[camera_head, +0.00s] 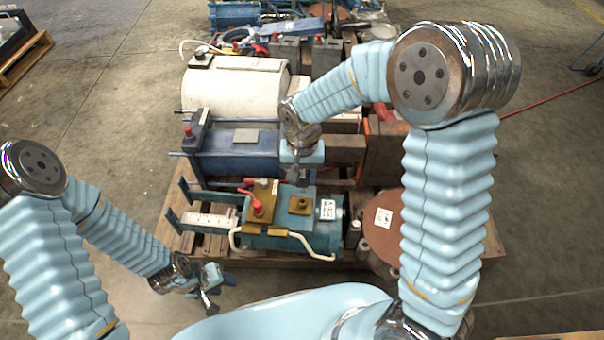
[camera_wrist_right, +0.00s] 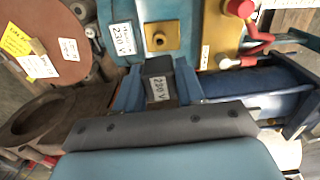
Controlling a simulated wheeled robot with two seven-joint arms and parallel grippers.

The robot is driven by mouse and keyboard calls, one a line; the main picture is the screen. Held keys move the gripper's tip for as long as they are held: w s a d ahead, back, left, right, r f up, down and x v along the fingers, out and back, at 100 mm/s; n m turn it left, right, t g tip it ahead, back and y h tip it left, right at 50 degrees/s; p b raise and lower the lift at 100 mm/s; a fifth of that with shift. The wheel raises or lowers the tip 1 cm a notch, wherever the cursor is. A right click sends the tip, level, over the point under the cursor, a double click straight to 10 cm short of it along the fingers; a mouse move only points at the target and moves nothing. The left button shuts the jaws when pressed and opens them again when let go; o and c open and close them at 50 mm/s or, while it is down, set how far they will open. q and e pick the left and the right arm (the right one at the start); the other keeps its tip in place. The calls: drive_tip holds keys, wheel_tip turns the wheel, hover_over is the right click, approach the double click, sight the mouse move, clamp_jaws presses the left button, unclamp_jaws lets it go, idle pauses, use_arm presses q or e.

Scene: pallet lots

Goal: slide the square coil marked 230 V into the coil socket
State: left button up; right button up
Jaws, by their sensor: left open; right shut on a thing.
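The dark square coil (camera_wrist_right: 160,86), with a white 230 V label facing the camera, is between the fingers of my right gripper (camera_wrist_right: 158,75). The right gripper (camera_head: 301,180) is shut on it above the far side of the teal valve body (camera_head: 275,228). The brass coil socket (camera_wrist_right: 162,37), with a small dark square at its middle, shows just beyond the coil and apart from it; it also shows in the head view (camera_head: 300,205). My left gripper (camera_head: 208,292) is open and empty, low at the left.
A brass block with red knobs (camera_head: 260,200) and pale hoses stands beside the socket. A blue cylinder (camera_head: 235,150) and a white tank (camera_head: 235,85) lie behind on the pallet (camera_head: 190,240). A rusty disc (camera_head: 383,226) is at the right.

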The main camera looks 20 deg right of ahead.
sight(302, 186)
drive_tip(key=shift+f+b, duration=1.7)
drive_tip(key=shift+f, duration=0.6)
drive_tip(key=shift+f+b, duration=0.4)
drive_tip(key=shift+f, duration=0.2)
drive_tip(key=shift+f+b, duration=0.95)
drive_tip(key=shift+f, duration=0.45)
drive_tip(key=o, duration=1.2)
drive_tip(key=shift+r, duration=0.1)
drive_tip(key=shift+r, duration=0.2)
wheel_tip(302, 186, up, 13)
drive_tip(key=p, duration=0.3)
drive_tip(key=shift+r, duration=0.2)
